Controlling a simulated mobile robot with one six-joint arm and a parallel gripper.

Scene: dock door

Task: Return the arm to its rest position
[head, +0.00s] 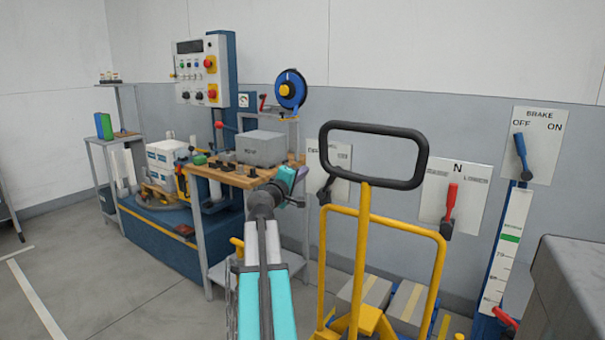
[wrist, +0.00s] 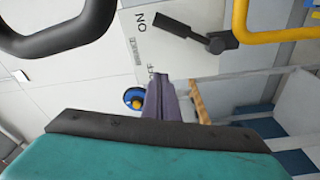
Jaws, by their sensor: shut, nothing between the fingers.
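My arm reaches forward from the bottom of the head view, with a teal link ending in a dark wrist. My gripper (head: 303,173) is small there, in front of the wooden-topped bench and left of the pallet truck's black handle (head: 327,158). In the wrist view my gripper (wrist: 159,88) shows purple fingers pressed together, with nothing between them. The fingers point toward the wall and appear clear of any object. The teal gripper body fills the bottom of that view.
The yellow pallet truck frame (head: 363,240) stands close on the right. Wall panels carry a dark lever (head: 326,188), a red lever (head: 450,208) and a blue brake lever (head: 521,155). A grey box (head: 262,148) sits on the bench (head: 240,178). Open floor (head: 110,290) lies at left.

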